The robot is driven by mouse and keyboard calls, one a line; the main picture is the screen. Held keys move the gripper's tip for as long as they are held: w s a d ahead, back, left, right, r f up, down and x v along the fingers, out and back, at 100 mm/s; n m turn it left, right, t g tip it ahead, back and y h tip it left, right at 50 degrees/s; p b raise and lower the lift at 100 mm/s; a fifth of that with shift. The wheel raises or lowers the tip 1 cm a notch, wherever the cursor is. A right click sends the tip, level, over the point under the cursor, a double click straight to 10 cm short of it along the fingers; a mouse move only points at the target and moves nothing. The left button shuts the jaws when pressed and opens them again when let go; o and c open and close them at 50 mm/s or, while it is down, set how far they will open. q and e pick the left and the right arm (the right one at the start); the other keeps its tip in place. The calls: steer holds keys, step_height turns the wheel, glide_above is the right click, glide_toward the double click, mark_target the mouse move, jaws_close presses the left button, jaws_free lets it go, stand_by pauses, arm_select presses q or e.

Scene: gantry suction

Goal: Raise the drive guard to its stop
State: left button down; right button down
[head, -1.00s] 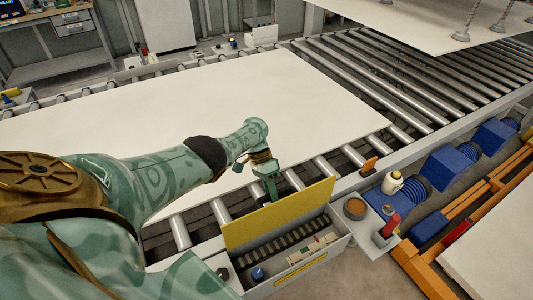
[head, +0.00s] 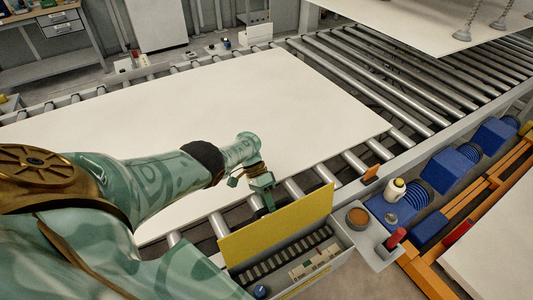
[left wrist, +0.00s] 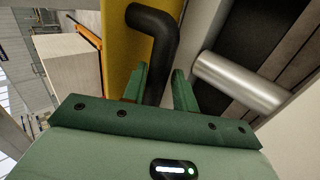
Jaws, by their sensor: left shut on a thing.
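The yellow drive guard (head: 275,229) stands up, roughly upright, along the conveyor side of an open grey box (head: 340,258). Inside the box a dark toothed chain or belt (head: 290,252) shows. My left gripper (head: 264,205) is at the guard's upper edge on the conveyor side. In the left wrist view, the green fingers (left wrist: 158,82) are on either side of a black bent handle (left wrist: 152,25), shut on it. The handle is beside the yellow guard (left wrist: 117,40) there. My right gripper is out of view.
A large pale sheet (head: 220,110) lies on the roller conveyor behind the guard. Blue motors (head: 452,168) line the conveyor's near side.

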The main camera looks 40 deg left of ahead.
arm_select(q)
steer(key=shift+s+a+f, duration=0.3)
steer(key=shift+a, duration=0.2)
steer(key=c, duration=1.5)
jaws_free()
steer(key=shift+c, duration=0.2)
steer(key=shift+o, duration=1.4)
steer(key=shift+w+a+f, duration=0.1)
steer(key=shift+w+a, duration=0.05)
steer(key=shift+w+a+f, duration=0.1)
steer(key=shift+w+a, duration=0.1)
steer(key=shift+a, duration=0.05)
steer(key=shift+d+r, duration=0.2)
steer(key=shift+r, duration=0.05)
steer(key=shift+w, duration=0.1)
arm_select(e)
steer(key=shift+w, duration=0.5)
arm_select(q)
steer(key=shift+r, duration=0.1)
